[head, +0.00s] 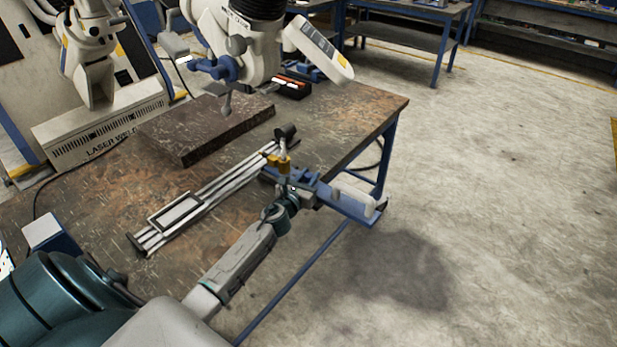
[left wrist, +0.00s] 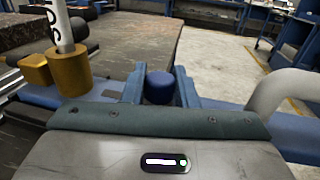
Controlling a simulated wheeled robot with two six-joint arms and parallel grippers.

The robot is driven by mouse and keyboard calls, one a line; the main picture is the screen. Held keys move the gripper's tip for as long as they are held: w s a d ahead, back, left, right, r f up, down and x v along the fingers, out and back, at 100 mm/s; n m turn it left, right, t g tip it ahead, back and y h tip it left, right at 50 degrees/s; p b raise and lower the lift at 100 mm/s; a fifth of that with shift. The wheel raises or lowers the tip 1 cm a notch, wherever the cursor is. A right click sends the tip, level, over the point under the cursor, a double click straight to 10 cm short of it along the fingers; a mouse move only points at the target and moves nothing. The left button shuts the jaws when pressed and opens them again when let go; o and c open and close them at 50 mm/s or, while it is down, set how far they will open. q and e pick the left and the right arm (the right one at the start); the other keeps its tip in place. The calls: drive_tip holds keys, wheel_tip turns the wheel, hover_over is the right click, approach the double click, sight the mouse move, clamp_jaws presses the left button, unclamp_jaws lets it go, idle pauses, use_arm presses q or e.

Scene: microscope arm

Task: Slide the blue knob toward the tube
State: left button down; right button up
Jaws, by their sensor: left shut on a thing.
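The blue knob (left wrist: 160,88) is a short round piece standing between the two blue fingers of my left gripper (left wrist: 160,90) in the left wrist view. The gripper is shut on it. In the head view my left gripper (head: 300,184) is at the table's right edge, by the brass fitting (head: 277,162), and hides most of the knob. A brass cylinder (left wrist: 68,72) with a pale upright rod is left of the knob in the left wrist view. A dark cylinder (head: 285,131) shows just above the brass fitting; I cannot tell whether it is the tube. My right gripper is not in view.
A silver rail frame (head: 203,197) lies along the worn table (head: 85,205). A blue bar (head: 340,199) with a grey rounded piece (head: 357,194) extends past the table edge. A dark slab (head: 205,130) lies behind. The floor at right is clear.

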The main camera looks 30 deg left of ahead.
use_arm(q)
drive_tip(key=a+b, duration=0.1)
drive_tip(key=a, duration=0.1)
drive_tip(key=shift+w+a, duration=0.1)
drive_tip(key=shift+a, duration=0.55)
drive_tip(key=c, duration=1.1)
unclamp_jaws()
drive_tip(key=shift+c, duration=0.2)
drive_tip(key=shift+a, duration=0.1)
